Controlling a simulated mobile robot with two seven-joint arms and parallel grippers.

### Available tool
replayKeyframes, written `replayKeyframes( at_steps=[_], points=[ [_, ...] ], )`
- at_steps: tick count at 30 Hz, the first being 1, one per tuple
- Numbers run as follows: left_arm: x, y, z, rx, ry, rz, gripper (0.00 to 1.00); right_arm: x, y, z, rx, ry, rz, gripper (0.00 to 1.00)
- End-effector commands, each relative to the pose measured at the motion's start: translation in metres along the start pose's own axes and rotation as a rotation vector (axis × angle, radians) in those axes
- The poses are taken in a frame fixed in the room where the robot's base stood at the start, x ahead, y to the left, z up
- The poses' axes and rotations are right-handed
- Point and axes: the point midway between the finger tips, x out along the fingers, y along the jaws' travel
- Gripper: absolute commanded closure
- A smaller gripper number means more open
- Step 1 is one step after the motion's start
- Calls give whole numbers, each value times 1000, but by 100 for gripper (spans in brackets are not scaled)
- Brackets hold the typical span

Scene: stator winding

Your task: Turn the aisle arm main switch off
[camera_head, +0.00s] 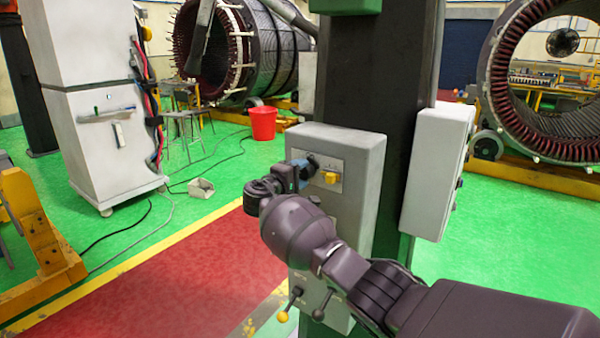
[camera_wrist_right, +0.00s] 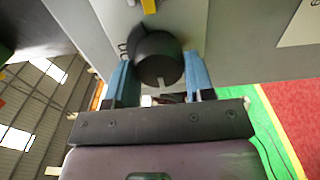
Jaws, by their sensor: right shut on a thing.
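A grey control box (camera_head: 362,158) is mounted on a dark column in the head view. On its front plate is a black round knob (camera_head: 313,161), with a yellow switch (camera_head: 330,177) beside it. My right gripper (camera_head: 305,169) is at the plate, its blue fingers on the knob. In the right wrist view the same knob (camera_wrist_right: 157,58) sits between the two blue fingers of the gripper (camera_wrist_right: 158,72), and they are shut on it. A pale mark shows at the knob's lower edge. The yellow switch (camera_wrist_right: 150,6) is partly cut off at the top. My left gripper is not in view.
Levers with ball ends (camera_head: 283,316) stick out low on the column, below my right arm. A second grey box (camera_head: 436,170) is on the column's right side. A white cabinet (camera_head: 100,110) and a red bucket (camera_head: 263,123) stand behind. Red floor (camera_head: 150,290) is clear at left.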

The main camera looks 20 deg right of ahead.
Motion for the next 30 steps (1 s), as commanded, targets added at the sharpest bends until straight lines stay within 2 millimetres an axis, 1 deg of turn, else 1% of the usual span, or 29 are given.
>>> replayKeyframes(
  at_steps=[11, 12, 17, 26, 30],
  points=[
    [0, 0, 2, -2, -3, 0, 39, 0, -1, 0, -8, 1, 0, 75],
    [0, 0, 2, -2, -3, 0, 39, 0, -1, 0, -8, 1, 0, 50],
    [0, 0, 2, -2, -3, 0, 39, 0, -1, 0, -7, 1, 0, 26],
    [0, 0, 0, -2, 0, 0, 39, -2, 0, 0, -5, 1, 0, 26],
    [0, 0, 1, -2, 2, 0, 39, -12, -2, -1, -4, 2, 0, 26]
  ],
)
